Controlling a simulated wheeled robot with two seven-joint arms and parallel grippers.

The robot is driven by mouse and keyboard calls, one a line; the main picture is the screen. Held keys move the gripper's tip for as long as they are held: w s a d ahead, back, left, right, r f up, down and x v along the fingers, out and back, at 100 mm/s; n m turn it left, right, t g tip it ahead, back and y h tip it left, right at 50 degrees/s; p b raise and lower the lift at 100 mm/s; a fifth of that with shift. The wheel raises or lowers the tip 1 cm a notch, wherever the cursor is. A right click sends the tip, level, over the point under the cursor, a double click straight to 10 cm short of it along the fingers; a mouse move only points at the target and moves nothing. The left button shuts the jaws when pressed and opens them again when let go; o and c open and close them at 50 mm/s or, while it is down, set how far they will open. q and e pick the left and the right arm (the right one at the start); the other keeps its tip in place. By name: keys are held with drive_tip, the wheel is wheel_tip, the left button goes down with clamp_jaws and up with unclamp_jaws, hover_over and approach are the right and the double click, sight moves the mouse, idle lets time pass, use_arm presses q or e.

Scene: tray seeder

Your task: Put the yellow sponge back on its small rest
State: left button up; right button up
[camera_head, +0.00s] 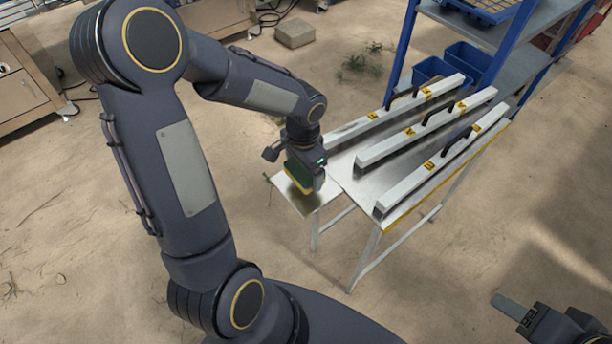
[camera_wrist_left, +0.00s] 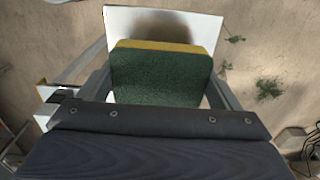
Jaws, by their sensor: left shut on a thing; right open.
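The sponge (camera_head: 301,176) has a dark green face and a yellow layer. My left gripper (camera_head: 304,172) is shut on it and holds it over the small rest (camera_head: 318,194), a pale plate at the left end of the metal table. In the left wrist view the sponge (camera_wrist_left: 160,78) sits between the two fingers, green face towards the camera, with a yellow edge beyond. The white rest (camera_wrist_left: 124,22) lies behind it with a dark shadow on it. I cannot tell whether the sponge touches the rest. My right gripper (camera_head: 510,318) is at the lower right, partly cut off, open, away from the table.
The metal table (camera_head: 345,172) carries three white bars (camera_head: 428,133) with black handles and yellow labels. A blue shelf rack (camera_head: 497,62) with blue bins (camera_head: 437,70) stands behind. A grey block (camera_head: 295,33) lies on the floor. Sandy floor in front is clear.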

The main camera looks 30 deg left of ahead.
sight(306, 177)
use_arm(q)
drive_tip(key=shift+w+d+f, duration=0.1)
drive_tip(key=shift+w+f, duration=0.2)
drive_tip(key=shift+f, duration=0.2)
drive_tip(key=shift+w+f, duration=0.1)
drive_tip(key=shift+f, duration=1.45)
drive_tip(key=shift+b, duration=0.3)
drive_tip(key=shift+f, duration=0.2)
drive_tip(key=o, duration=0.8)
drive_tip(key=shift+r, duration=0.15)
